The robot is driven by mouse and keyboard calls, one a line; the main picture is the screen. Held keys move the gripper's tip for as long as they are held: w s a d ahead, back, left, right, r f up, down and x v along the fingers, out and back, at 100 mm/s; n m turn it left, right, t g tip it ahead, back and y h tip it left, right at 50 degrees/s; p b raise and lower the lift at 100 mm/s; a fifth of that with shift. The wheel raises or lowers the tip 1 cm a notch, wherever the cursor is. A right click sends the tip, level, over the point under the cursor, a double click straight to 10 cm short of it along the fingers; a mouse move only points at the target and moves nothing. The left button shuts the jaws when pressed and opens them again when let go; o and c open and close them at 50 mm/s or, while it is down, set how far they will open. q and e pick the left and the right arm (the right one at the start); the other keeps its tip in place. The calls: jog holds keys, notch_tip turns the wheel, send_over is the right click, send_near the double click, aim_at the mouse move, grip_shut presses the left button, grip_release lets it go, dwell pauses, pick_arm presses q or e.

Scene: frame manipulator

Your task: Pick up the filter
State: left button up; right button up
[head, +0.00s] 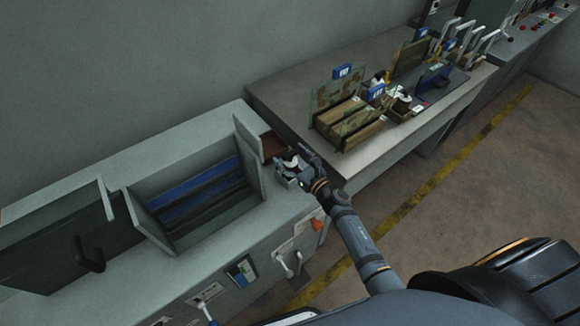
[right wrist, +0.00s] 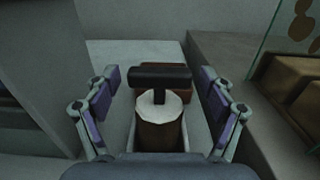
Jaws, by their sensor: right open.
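What looks like the filter (right wrist: 160,132) is a brown cylinder with a pale top and a black T-shaped handle (right wrist: 160,77). It stands upright in a narrow light box in the right wrist view. My right gripper (right wrist: 160,84) is open, with one finger on each side of the handle and a clear gap on both sides. In the head view my right gripper (head: 293,165) is at the right end of the grey cabinet and hides most of the filter. My left gripper is not in view.
An open bin with blue slats (head: 195,195) and a raised panel (head: 250,140) stand left of my right gripper. A reddish-brown block (head: 273,146) lies behind it. A table (head: 300,87) with wooden crates (head: 350,122) is to the right. The floor (head: 440,215) is clear.

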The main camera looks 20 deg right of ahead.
jog(key=shift+s, duration=0.1)
jog(key=shift+r, duration=0.1)
jog(key=shift+c, duration=1.2)
jog(key=c, duration=1.5)
